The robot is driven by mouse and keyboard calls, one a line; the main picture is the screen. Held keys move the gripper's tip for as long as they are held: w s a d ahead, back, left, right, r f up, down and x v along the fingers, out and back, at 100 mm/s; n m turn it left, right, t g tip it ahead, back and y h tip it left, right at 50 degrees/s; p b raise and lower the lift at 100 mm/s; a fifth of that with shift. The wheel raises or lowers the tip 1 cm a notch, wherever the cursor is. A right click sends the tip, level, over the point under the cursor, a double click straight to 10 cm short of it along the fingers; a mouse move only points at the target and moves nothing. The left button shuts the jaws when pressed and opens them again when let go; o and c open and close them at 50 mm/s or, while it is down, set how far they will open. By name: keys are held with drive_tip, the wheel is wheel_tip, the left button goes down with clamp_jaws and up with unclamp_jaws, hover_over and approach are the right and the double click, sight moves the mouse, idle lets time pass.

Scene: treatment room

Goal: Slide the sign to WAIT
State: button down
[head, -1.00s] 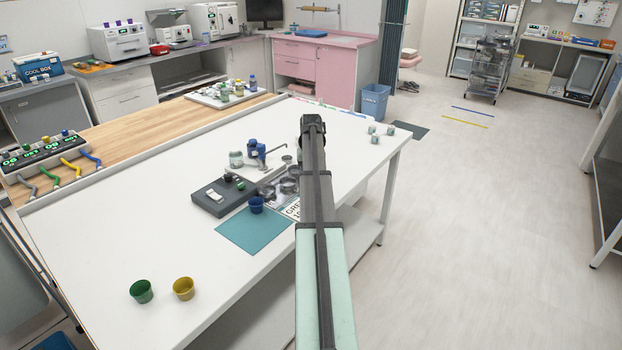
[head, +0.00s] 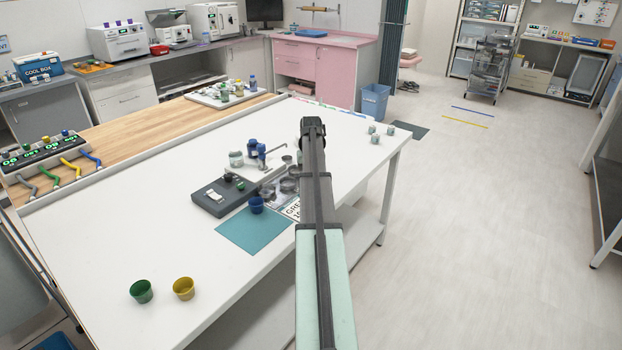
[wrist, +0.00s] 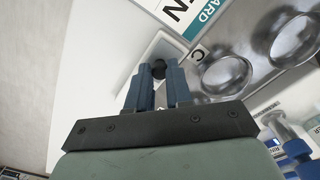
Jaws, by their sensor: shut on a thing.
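The knob sits beside a white sign panel (wrist: 178,12) with a green strip; only "ARD" and a large "N" can be read. Part of a lettered sign (head: 292,209) shows on the table in the head view, beside my arm. The word WAIT is not readable in either view.
A metal holder with round wells (wrist: 225,73) lies close to the right of my fingers. The table's front left is mostly clear.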

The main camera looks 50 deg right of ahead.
idle(0.3)
drive_tip(key=d, duration=0.7)
drive_tip(key=shift+w, duration=0.1)
drive_tip(key=shift+a, duration=0.1)
drive_tip(key=c, duration=1)
unclamp_jaws()
drive_tip(key=shift+c, duration=0.2)
drive_tip(key=shift+r, duration=0.1)
wheel_tip(320, 180, up, 14)
drive_tip(key=shift+f, duration=0.2)
